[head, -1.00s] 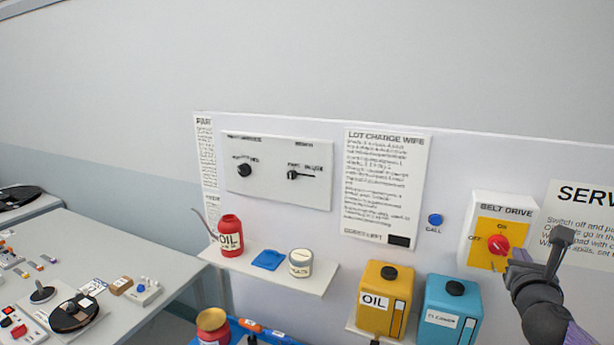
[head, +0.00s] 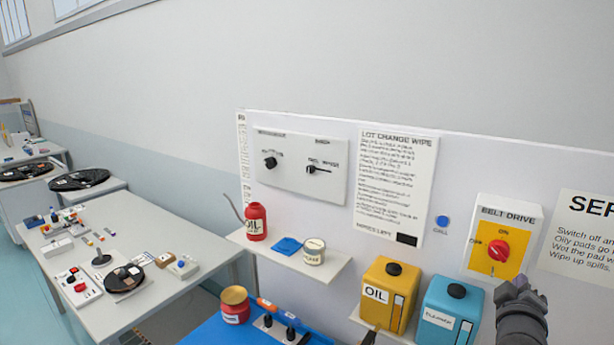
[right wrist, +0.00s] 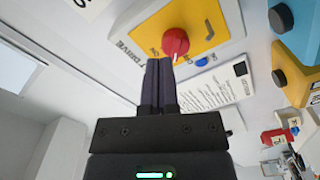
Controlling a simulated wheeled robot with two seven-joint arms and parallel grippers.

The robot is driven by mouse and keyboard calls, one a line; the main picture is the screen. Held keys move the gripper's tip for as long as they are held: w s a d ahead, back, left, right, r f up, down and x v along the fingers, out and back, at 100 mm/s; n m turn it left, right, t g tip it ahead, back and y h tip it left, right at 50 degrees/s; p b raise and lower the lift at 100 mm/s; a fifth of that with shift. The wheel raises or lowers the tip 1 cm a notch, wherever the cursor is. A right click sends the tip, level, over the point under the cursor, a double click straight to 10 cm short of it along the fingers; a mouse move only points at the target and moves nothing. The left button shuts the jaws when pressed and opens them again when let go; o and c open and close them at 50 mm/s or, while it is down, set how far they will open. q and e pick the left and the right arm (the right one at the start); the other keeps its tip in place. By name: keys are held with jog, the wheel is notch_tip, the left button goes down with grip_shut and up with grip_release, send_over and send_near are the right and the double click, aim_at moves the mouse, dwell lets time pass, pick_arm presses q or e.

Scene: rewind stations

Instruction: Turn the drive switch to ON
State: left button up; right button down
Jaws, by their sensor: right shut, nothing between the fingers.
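The drive switch is a red knob (head: 498,250) on a yellow plate, on the white BELT DRIVE box (head: 510,214) at the right of the panel. ON is marked above the knob and OFF to its left. In the right wrist view the knob (right wrist: 175,43) has a small white mark that appears to point toward OFF. My right gripper (head: 520,285) is just below the box. Its fingers (right wrist: 159,63) are shut together, empty, their tips close beside the knob; I cannot tell whether they touch. My left gripper is not in view.
A yellow OIL can (head: 388,291) and a blue cleaner can (head: 449,305) stand below and left of the box. A blue call button (head: 442,221) is left of it. A shelf (head: 330,270) holds a red oil can (head: 256,222), a blue cloth and a jar.

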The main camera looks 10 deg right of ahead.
aim_at(499, 252)
jog(key=b+x, duration=0.1)
jog(key=x, duration=0.1)
jog(key=b+x, duration=0.2)
jog(key=f+b+x, duration=0.1)
jog(key=b+x, duration=0.1)
jog(key=shift+w+a, duration=0.1)
jog(key=shift+a, duration=0.15)
jog(key=shift+w+d+r+b, duration=0.1)
jog(key=shift+w+d+b, duration=0.2)
jog(key=shift+b, duration=0.15)
jog(key=shift+w+r, duration=0.15)
jog(key=shift+r, duration=0.1)
jog(key=shift+w+a, duration=0.15)
jog(key=shift+a, duration=0.05)
